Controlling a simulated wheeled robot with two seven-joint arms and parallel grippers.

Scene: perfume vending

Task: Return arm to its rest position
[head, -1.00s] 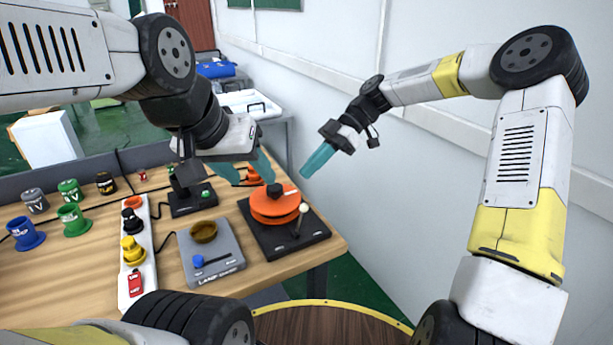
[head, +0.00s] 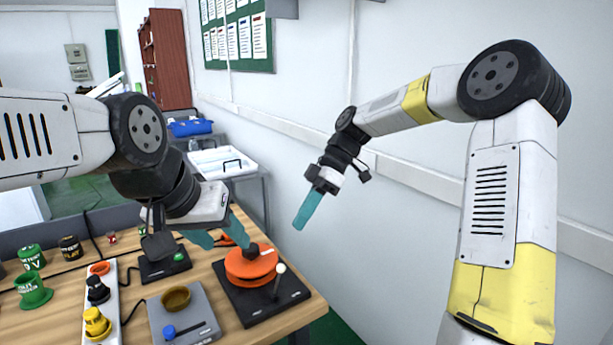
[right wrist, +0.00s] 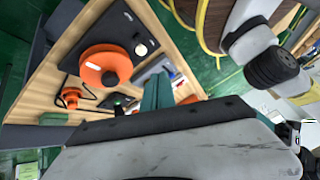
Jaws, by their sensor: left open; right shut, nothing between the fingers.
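My left gripper (head: 217,238) has teal fingers spread apart over the table, just behind and left of an orange round device (head: 250,268) on a black base. Nothing is between its fingers, and the picture does not settle whether it touches the device. My right gripper (head: 307,210) hangs in the air right of the table, near the white wall, with its teal fingers together and pointing down. In the right wrist view its fingers (right wrist: 156,92) show as one teal shape beside the table, with the orange device (right wrist: 105,67) beyond.
The wooden table (head: 78,283) also holds a grey device with a brown bowl (head: 176,298), a white strip with coloured buttons (head: 100,300) and green containers (head: 33,290). A white tray (head: 222,162) stands behind on another table. The wall (head: 420,135) is close behind my right arm.

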